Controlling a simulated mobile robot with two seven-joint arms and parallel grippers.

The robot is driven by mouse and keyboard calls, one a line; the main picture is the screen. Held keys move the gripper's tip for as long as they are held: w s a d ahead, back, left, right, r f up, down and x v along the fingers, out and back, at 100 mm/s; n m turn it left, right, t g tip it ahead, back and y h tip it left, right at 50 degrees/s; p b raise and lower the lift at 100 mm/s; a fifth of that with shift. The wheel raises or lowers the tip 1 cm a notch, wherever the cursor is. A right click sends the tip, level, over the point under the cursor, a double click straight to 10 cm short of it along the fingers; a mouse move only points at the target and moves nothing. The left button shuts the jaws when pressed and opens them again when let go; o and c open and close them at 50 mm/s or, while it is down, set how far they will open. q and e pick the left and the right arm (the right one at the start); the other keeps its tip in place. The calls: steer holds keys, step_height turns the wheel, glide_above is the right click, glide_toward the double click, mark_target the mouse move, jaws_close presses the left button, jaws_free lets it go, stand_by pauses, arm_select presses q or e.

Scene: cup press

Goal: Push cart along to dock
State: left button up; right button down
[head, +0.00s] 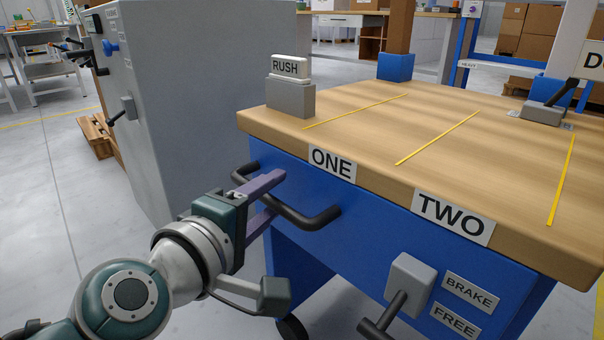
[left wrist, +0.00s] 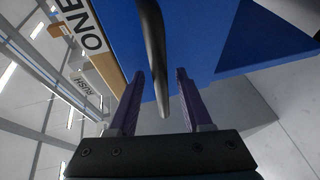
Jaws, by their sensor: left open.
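The cart is a blue body (head: 375,225) with a wooden top (head: 370,120), marked ONE and TWO. A black bar handle (head: 318,218) stands out from its front. My left gripper (head: 282,190) is open at the handle's left part, its purple fingers to either side of the bar. In the left wrist view the handle (left wrist: 152,45) runs between the open fingers (left wrist: 160,75); contact cannot be told. A grey brake block (head: 411,280) with a black lever (head: 385,318) sits beside BRAKE and FREE labels. The dock is not clearly identifiable. My right gripper is out of view.
A grey cabinet (head: 205,90) with knobs and levers stands close left of the cart. Yellow strips divide the top. Open grey floor (head: 60,200) lies at the left.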

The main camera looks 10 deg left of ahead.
arm_select(q)
steer(key=shift+a, duration=0.1)
steer(key=shift+s+r, duration=0.1)
steer(key=shift+s, duration=0.15)
steer(key=p+v, duration=0.3)
steer(key=v, duration=0.6)
steer(key=shift+s+p, duration=0.2)
steer(key=shift+p, duration=0.1)
